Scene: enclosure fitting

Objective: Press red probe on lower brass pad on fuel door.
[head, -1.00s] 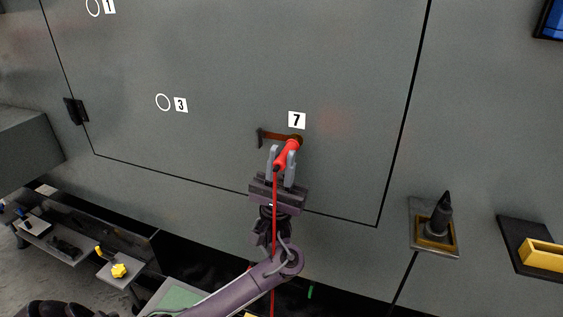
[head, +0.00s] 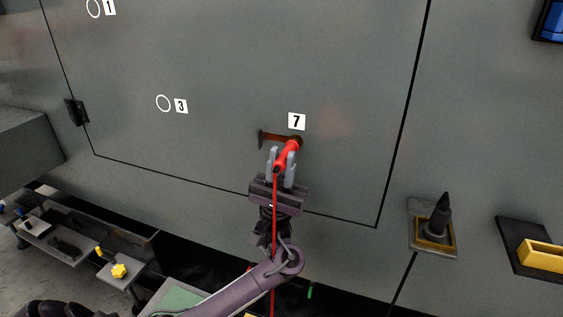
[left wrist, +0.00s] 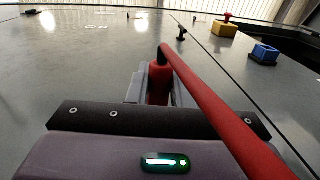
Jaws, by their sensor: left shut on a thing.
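My left gripper (head: 281,166) is shut on the red probe (head: 287,153). Its red cable hangs down over the gripper and arm. The probe points up and away at the grey door (head: 220,60), just below the number 7 label (head: 296,121). A brown bracket-shaped part (head: 270,137) shows at the probe's far end; whether the tip touches a pad there cannot be told. In the left wrist view the probe (left wrist: 158,84) stands between the fingers, its thick red cable running to the lower right. The tip is hidden there. My right gripper is not in view.
Labels 3 (head: 181,106) and 1 (head: 109,7) with white rings mark the door. A black cone on a yellow-framed base (head: 434,236) and a yellow block (head: 543,254) are at the right. A yellow knob (head: 119,271) sits on a low shelf at lower left.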

